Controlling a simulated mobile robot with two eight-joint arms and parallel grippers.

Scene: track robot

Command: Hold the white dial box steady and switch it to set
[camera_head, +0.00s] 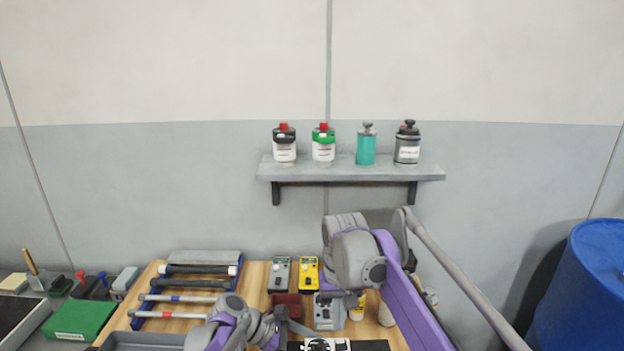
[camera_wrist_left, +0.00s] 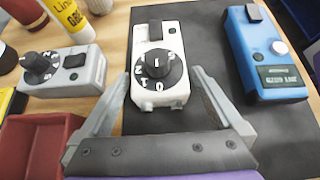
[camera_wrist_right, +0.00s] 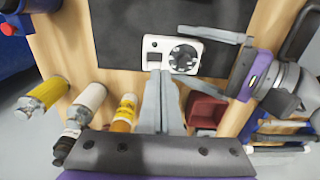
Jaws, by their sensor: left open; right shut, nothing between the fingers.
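The white dial box (camera_wrist_left: 145,32) lies on a dark mat (camera_wrist_left: 210,25); its round black dial (camera_wrist_left: 157,68) faces up. In the left wrist view my left gripper (camera_wrist_left: 160,76) is open, with one finger on each side of the box; I cannot tell whether they touch it. In the right wrist view my right gripper (camera_wrist_right: 160,73) is shut and empty, its tips at the near edge of the white dial box (camera_wrist_right: 153,42), beside the dial. In the head view the box (camera_head: 318,345) is partly cut off at the bottom edge.
A grey dial box (camera_wrist_left: 62,76) stands left of the white one, and a blue device (camera_wrist_left: 262,55) lies to its right. A dark red bin (camera_wrist_right: 205,110), a yellow-labelled tube (camera_wrist_right: 125,112) and bottles are close by. Tools lie on a blue rack (camera_head: 190,290) at left.

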